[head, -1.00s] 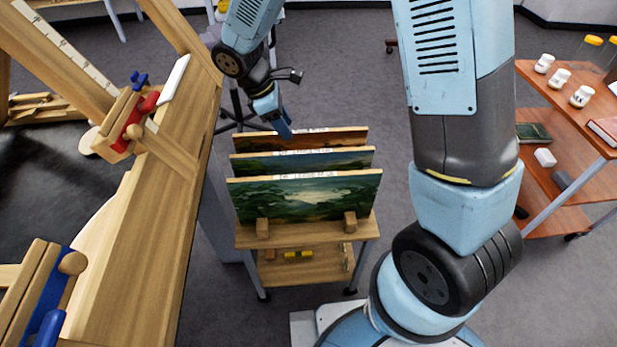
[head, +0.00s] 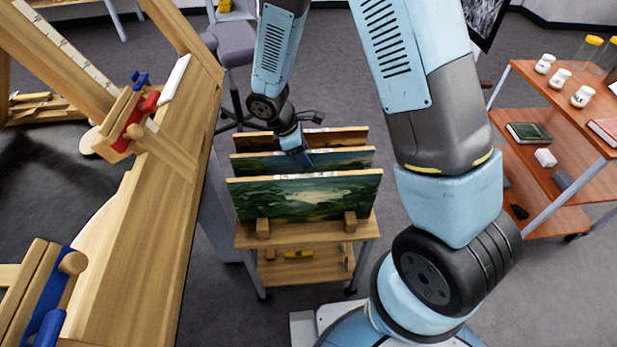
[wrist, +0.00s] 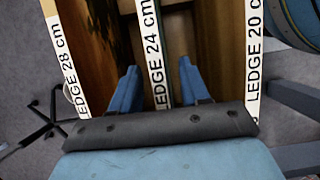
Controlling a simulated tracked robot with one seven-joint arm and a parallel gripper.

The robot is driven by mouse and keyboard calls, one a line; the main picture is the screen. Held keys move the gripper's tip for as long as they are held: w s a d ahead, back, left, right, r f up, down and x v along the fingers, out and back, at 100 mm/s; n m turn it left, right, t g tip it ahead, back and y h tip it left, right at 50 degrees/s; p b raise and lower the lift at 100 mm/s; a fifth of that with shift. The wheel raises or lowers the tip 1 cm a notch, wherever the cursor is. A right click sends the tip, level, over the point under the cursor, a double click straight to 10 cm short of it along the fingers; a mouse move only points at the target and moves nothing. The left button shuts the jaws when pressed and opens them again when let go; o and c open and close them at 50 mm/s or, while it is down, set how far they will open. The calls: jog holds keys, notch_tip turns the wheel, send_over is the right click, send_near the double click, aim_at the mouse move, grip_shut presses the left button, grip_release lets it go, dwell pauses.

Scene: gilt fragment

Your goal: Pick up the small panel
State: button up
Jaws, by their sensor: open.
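Three painted panels stand upright one behind another in a small wooden rack: a green front panel (head: 305,200), a bluish middle panel (head: 345,160) and an orange-brown back panel (head: 345,137). I cannot tell by size which is the small panel. In the wrist view their top edges read LEDGE 28 cm (wrist: 66,62), LEDGE 24 cm (wrist: 153,50) and LEDGE 20 cm (wrist: 254,50). My gripper (head: 303,158) is at the middle panel. In the wrist view the open blue fingers of my gripper (wrist: 158,82) lie on either side of the 24 cm edge, apart from it.
The rack stands on a wheeled wooden trolley (head: 310,268) with a yellow item on its lower shelf. A wooden easel or bench (head: 150,230) with clamps is close on the left. A red-brown shelf cart (head: 550,105) with jars and books stands right. A grey chair (head: 236,45) is behind.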

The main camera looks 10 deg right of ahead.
jog(key=shift+x, duration=0.75)
grip_shut()
